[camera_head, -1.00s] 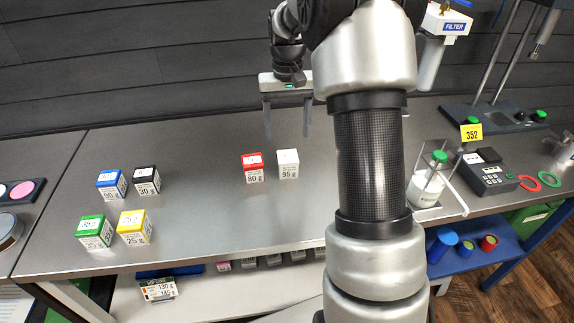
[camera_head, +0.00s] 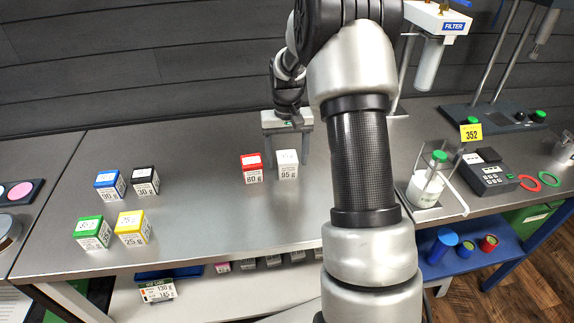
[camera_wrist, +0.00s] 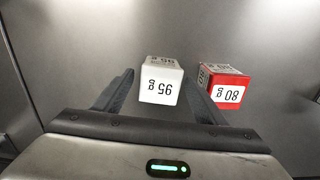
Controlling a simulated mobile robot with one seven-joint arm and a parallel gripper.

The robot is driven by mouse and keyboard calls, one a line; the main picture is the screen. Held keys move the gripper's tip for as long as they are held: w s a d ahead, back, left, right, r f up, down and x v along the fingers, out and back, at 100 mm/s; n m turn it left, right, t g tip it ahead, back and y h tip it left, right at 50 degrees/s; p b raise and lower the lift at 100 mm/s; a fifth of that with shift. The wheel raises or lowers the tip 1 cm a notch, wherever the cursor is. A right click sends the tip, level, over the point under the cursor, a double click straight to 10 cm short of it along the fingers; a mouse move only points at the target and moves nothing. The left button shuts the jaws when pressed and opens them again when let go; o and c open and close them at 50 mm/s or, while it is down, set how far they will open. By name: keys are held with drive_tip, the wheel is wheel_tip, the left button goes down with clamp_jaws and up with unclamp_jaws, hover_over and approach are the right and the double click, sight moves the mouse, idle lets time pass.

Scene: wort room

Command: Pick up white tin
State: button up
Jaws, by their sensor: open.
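The white tin (camera_head: 288,165), marked 95 g, stands upright on the steel bench just right of the red tin (camera_head: 251,168). My gripper (camera_head: 287,156) is open and low behind the white tin. In the wrist view the white tin (camera_wrist: 161,82) lies ahead of and between the two fingertips of my gripper (camera_wrist: 163,88), slightly beyond them or between their tips. The red tin, marked 80 g, shows in the wrist view (camera_wrist: 226,88) close beside the outside of one finger. I cannot tell whether the fingers touch either tin.
Blue (camera_head: 110,185), black (camera_head: 145,181), green (camera_head: 93,232) and yellow (camera_head: 132,228) tins stand at the left of the bench. The bench front centre is clear.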

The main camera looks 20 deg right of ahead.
drive_tip(key=c, duration=1.2)
drive_tip(key=shift+r, duration=0.15)
